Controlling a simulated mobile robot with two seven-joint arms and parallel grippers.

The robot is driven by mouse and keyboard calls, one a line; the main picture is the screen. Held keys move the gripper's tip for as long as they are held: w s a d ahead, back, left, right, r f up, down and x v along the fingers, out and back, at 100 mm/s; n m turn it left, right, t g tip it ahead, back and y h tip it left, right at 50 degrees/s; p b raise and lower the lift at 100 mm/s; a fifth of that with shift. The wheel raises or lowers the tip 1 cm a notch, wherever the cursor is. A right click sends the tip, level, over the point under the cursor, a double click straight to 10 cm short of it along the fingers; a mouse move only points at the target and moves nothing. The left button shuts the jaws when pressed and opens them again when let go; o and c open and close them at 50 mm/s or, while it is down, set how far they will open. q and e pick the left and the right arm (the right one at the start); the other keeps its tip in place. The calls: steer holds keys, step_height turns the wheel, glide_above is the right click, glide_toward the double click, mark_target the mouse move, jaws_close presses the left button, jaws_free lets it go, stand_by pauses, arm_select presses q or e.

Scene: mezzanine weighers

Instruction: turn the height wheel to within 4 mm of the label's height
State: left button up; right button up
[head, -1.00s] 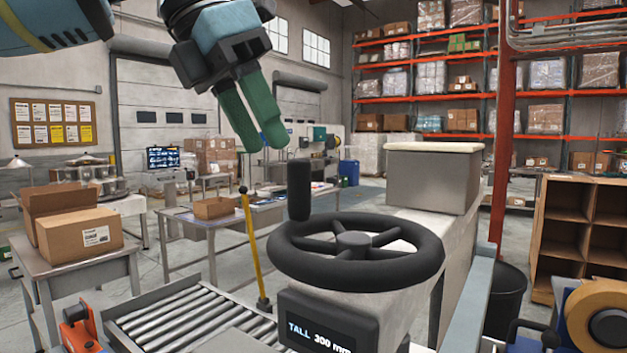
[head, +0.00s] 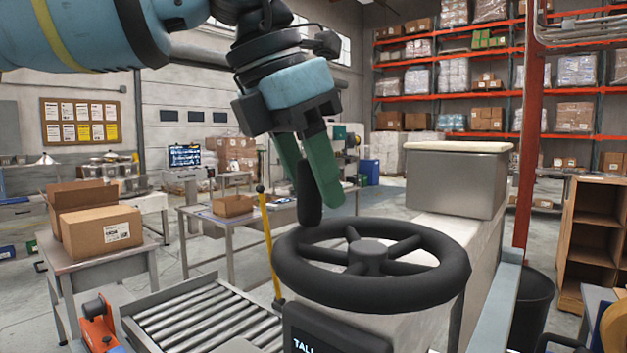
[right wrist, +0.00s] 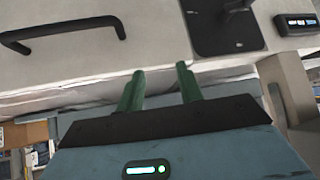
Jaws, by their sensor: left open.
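The black height wheel (head: 368,258) lies flat on its housing in the head view, its upright knob (head: 309,205) on the far-left rim. My left gripper (head: 314,190) is open, its green fingers pointing down on either side of the knob in the picture; I cannot tell whether they touch it. A dark display (head: 305,340) below the wheel is cut off by the frame, with only part of "TALL" showing. A white label (head: 117,232) on a carton is too small to read. My right gripper (right wrist: 160,74) is open and empty in the right wrist view.
A roller conveyor (head: 205,315) runs left of the wheel, with a yellow post (head: 268,245) behind it. A grey box (head: 455,182) stands behind the wheel. The right wrist view shows a black handle (right wrist: 62,34) and a small display (right wrist: 297,22) near my right gripper.

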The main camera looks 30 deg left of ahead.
arm_select(q)
steer(key=shift+w+f, duration=0.15)
steer(key=shift+f, duration=0.3)
steer(key=shift+c, duration=0.2)
jaws_close()
